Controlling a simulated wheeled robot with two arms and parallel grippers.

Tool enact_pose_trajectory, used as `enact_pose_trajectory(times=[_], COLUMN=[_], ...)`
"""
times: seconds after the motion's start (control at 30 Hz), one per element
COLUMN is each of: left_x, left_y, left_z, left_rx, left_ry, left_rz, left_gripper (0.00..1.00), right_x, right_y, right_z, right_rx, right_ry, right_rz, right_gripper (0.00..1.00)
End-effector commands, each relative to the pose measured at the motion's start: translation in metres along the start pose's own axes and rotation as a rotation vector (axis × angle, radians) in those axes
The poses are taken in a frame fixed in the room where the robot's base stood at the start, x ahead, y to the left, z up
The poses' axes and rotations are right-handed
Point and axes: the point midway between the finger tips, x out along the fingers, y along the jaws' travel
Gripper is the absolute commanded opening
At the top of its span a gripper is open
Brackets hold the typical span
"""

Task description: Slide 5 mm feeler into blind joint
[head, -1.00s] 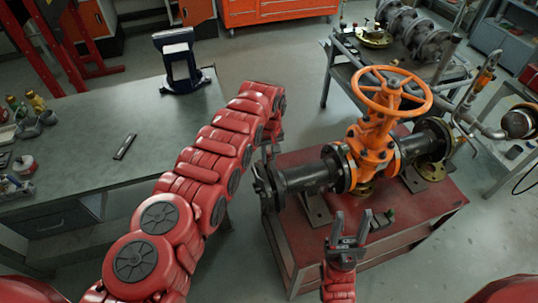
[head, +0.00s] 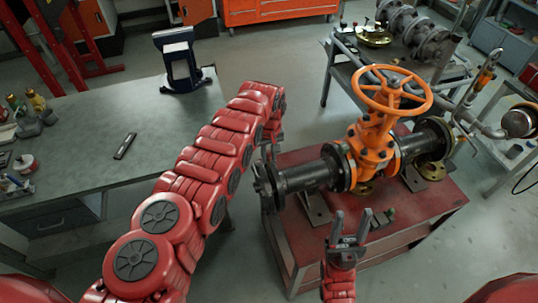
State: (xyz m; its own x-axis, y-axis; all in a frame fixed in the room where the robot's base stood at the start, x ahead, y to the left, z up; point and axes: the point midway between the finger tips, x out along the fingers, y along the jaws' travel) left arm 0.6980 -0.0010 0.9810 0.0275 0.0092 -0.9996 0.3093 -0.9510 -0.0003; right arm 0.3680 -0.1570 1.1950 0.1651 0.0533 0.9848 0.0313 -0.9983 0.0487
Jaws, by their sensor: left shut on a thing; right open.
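The orange gate valve (head: 371,152) sits in a dark pipe run on the red stand (head: 400,225). The dark end flanges (head: 267,187) at the pipe's left end seem to form the blind joint. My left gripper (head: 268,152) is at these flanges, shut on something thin. My own arm partly hides it, and I cannot make out the feeler or whether it is in the gap. My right gripper (head: 351,222) is open and empty, fingers up, in front of the stand below the valve.
A small dark-green object (head: 383,217) lies on the stand beside my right gripper. A grey workbench (head: 100,150) is at the left. A cart (head: 345,75) with flanged parts stands behind the valve, and pipework is at the right.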

Motion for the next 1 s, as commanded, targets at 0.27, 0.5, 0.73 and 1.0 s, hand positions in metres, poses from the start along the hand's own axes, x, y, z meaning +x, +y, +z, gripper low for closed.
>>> enact_pose_trajectory(times=[0.27,0.5,0.73,1.0], left_x=[-0.0001,0.0000,0.0012,0.0079], left_y=[0.0002,0.0001,0.0001,0.0002], left_z=[0.0000,0.0000,0.0000,0.0001], left_rx=[0.000,0.000,0.000,0.000], left_ry=[0.000,0.000,0.000,0.001], left_rz=[0.000,0.000,0.000,0.000], left_gripper=[0.00,0.00,0.00,0.00], right_x=[-0.0004,-0.0002,-0.0014,-0.0075], right_y=[0.0000,0.0000,-0.0001,-0.0004], right_z=[0.0001,0.0000,0.0003,0.0013], right_rx=[0.000,0.000,0.000,0.000], right_ry=[0.000,0.000,0.000,0.000], right_rz=[0.000,0.000,0.000,0.000], right_gripper=[0.50,0.50,0.50,0.50])
